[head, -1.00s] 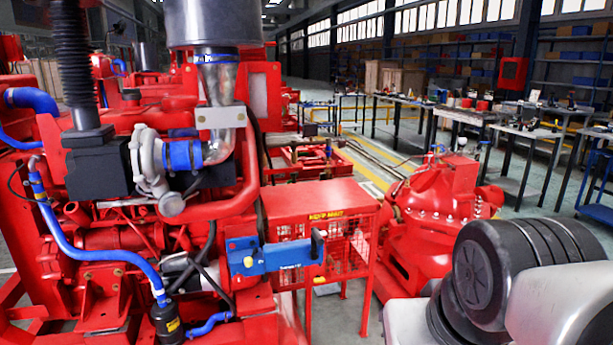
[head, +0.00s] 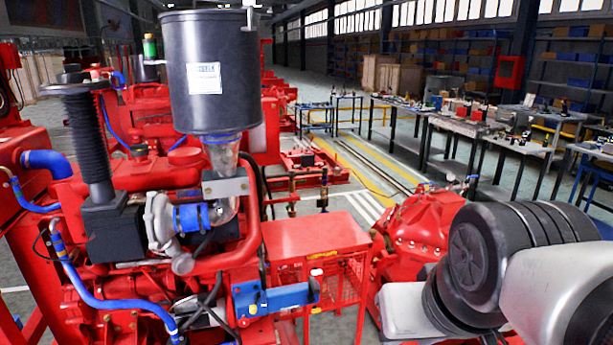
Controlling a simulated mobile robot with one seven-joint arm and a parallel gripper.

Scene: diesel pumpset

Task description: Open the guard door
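The red guard (head: 318,234) stands at the lower middle of the head view, between the engine and the pump. It has a flat solid top and red wire mesh (head: 345,278) on its sides. I cannot make out which panel is the door, and no open gap shows. A blue bar-shaped part (head: 285,297) with a dark end sits in front of the guard's lower left and hides part of it. My gripper is out of view; only thick black and grey links of my arm show at the lower right.
The red engine (head: 130,195) with a black cylindrical canister (head: 212,75) fills the left. A red pump (head: 418,228) stands just right of the guard, close to my arm. Workbenches (head: 455,125) line the right. Open floor with yellow stripes lies behind.

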